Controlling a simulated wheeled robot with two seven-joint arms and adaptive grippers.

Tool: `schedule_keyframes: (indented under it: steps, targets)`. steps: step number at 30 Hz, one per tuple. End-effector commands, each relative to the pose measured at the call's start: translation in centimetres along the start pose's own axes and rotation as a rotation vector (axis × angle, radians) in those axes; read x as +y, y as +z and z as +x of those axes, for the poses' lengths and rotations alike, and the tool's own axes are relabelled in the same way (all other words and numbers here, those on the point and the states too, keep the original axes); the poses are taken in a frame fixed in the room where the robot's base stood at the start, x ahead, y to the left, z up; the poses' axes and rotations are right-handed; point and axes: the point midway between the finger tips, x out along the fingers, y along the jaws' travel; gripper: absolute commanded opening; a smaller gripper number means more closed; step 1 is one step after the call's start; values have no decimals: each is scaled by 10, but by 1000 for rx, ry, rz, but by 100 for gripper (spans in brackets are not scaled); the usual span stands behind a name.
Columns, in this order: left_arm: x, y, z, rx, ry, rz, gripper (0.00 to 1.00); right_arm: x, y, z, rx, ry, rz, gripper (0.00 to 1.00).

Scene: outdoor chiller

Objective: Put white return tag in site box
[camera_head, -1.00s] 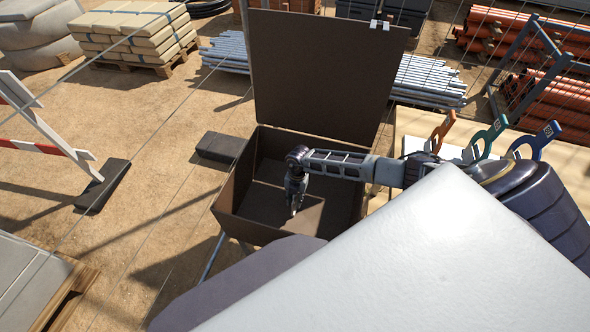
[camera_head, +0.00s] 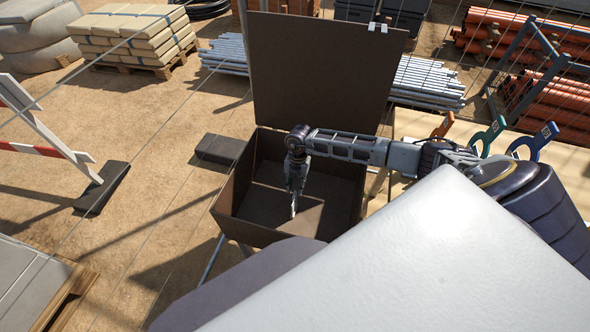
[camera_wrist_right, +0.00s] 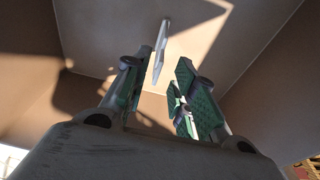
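The white return tag (camera_wrist_right: 160,52) is a thin pale strip seen nearly edge-on in the right wrist view. It lies between and beyond the two fingers of my right gripper (camera_wrist_right: 160,86), with a visible gap on each side. The fingers are apart. In the head view my right gripper (camera_head: 295,186) points down inside the open brown site box (camera_head: 229,217), and a thin light sliver of the tag shows at its tips. I cannot tell whether the tag touches the box floor. My left gripper is not in view.
The box's raised lid (camera_head: 318,80) stands behind my right arm. A dark block (camera_head: 219,149) lies left of the box.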

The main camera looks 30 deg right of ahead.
Motion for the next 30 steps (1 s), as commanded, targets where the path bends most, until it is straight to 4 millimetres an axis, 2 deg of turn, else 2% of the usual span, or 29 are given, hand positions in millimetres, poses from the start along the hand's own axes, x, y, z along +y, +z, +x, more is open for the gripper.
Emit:
schedule_keyframes:
  steps: [3, 9, 30]
  targets:
    - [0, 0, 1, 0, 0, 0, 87, 0, 0, -14, -1, 0, -1, 27]
    - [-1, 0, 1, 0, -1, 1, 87, 0, 0, -28, 0, 0, 0, 27]
    - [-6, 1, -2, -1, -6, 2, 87, 2, -4, -32, 7, 8, -4, 27]
